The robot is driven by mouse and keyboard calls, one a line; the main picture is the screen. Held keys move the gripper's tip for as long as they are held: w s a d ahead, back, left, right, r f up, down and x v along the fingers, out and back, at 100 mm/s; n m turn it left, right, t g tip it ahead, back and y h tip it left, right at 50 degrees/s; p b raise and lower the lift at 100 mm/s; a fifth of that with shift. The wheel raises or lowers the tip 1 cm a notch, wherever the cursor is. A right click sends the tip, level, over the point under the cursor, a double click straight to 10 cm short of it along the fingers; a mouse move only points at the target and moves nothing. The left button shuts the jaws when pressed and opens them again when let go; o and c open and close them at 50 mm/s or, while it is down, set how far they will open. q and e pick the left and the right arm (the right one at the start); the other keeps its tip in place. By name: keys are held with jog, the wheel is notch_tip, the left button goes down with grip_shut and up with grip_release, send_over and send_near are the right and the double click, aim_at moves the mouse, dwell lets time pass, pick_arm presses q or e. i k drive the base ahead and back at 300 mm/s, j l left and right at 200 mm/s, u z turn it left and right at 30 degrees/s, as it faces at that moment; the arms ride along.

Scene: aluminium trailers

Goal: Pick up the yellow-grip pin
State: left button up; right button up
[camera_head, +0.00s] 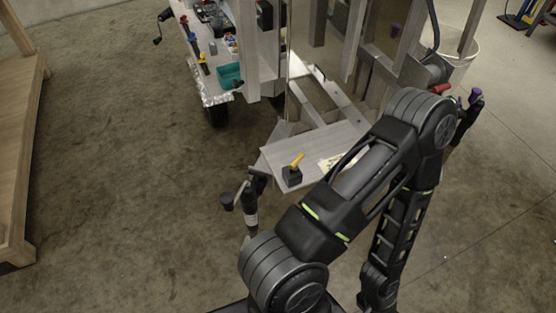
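A yellow grip (297,160) stands tilted in a small black block (292,176) on a grey plate (275,158), low in the middle of the head view. A second yellow-topped piece (202,58) shows on the side of the trailer (245,50) at upper left, in a row with red and blue ones. I cannot tell the pin's shaft in either case. One of my arms fills the lower middle and right, just right of the plate. Neither gripper shows in the view.
A teal tray (229,75) and small parts lie on the trailer. A jack with a crank (249,205) stands left of the plate. Purple-topped (475,96) and red (441,88) pieces sit at right, near a white bucket (461,52). A wooden bench (22,130) borders the left; floor between is clear.

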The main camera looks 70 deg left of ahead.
aim_at(294, 166)
jog(key=k+j+u, duration=0.1)
jog(key=u, duration=1.95)
